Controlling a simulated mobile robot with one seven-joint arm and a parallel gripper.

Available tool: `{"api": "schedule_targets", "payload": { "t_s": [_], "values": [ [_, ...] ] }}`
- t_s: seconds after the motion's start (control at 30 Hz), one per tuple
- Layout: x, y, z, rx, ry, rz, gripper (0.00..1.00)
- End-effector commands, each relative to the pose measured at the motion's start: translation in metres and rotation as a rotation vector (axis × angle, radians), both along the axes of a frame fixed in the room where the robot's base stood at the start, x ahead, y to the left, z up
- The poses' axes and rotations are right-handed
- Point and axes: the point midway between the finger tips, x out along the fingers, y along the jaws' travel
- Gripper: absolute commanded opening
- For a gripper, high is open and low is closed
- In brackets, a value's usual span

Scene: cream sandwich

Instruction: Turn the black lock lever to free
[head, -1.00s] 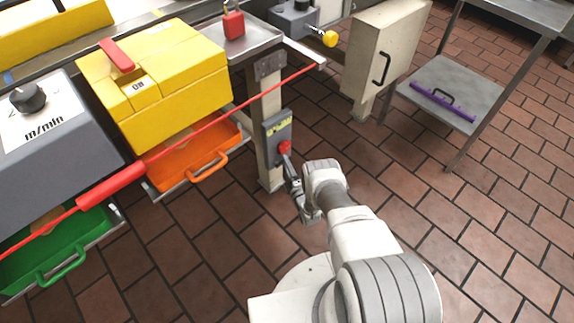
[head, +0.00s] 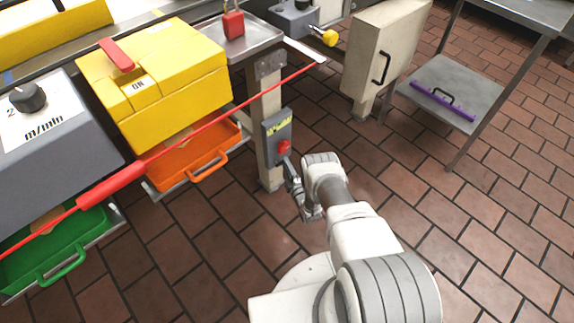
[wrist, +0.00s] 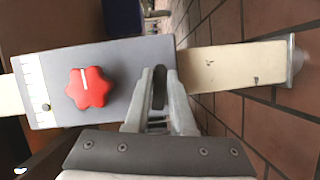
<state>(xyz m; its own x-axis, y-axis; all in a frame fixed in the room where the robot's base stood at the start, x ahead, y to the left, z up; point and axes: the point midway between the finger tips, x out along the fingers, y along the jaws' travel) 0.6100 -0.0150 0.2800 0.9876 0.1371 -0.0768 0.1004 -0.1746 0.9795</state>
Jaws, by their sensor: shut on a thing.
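A grey switch box (head: 278,128) with a red knob (head: 284,147) is fixed to a cream post; box (wrist: 110,60) and knob (wrist: 88,88) also show in the wrist view, where the knob carries a white line. My gripper (head: 288,168) is at the lower end of the box, below the knob. In the wrist view my gripper (wrist: 159,73) has its two fingers on either side of a narrow dark lever (wrist: 158,92) and is shut on it. Most of the lever is hidden by the fingers, so its exact angle is unclear.
An orange drawer (head: 195,165) and a yellow machine (head: 165,85) are left of the post. A red rod (head: 225,115) crosses above the drawer. A cream cabinet (head: 375,50) and a steel table (head: 445,95) stand to the right. Tiled floor is free around my arm.

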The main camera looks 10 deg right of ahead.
Motion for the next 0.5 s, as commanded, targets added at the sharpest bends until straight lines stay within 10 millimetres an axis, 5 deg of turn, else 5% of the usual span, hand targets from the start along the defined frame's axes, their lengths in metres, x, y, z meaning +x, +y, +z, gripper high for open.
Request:
{"api": "schedule_targets", "payload": {
  "t_s": [0.5],
  "values": [
    [-0.002, 0.004, -0.010, 0.420, 0.242, 0.000, 0.00]
  ]
}}
